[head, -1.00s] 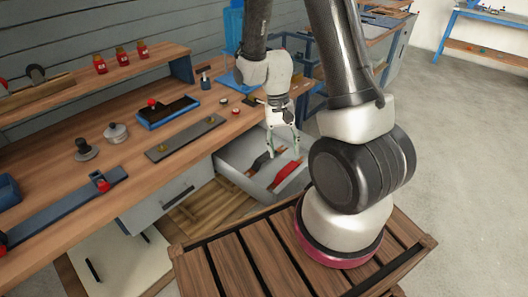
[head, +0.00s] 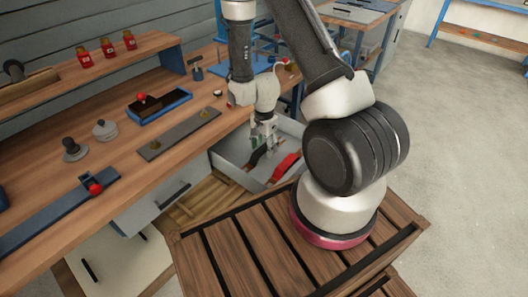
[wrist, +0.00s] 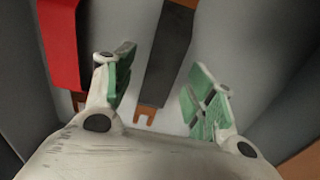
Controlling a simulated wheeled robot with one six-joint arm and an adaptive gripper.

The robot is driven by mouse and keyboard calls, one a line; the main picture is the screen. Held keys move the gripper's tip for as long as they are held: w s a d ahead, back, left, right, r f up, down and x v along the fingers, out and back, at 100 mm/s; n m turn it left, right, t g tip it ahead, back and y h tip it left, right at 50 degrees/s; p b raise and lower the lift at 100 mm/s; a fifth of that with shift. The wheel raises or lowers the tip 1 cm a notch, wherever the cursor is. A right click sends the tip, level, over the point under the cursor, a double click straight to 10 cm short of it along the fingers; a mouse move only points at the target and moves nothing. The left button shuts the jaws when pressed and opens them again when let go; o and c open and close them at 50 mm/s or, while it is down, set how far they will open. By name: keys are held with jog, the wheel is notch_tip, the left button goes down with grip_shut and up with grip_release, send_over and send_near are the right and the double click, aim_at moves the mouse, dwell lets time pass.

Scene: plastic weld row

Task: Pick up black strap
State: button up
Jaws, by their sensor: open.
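The black strap (wrist: 166,52) lies in the open grey drawer, with orange-brown ends, one of them forked. In the wrist view it runs between the two green-padded fingers of my gripper (wrist: 163,98), which is open and has nothing in its jaws. In the head view my gripper (head: 263,143) reaches down into the drawer over the black strap (head: 257,158), hiding part of it. Whether the fingers touch the strap or the drawer floor I cannot tell.
A red strap (head: 286,167) lies beside the black one, to its right in the head view and to its left in the wrist view (wrist: 60,40). The drawer walls (head: 233,174) stand close around. The workbench (head: 150,180) holds a blue tray (head: 160,107) and a grey plate (head: 178,134).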

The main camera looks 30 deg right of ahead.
jog(key=shift+f, duration=0.9)
jog(key=c, duration=1.1)
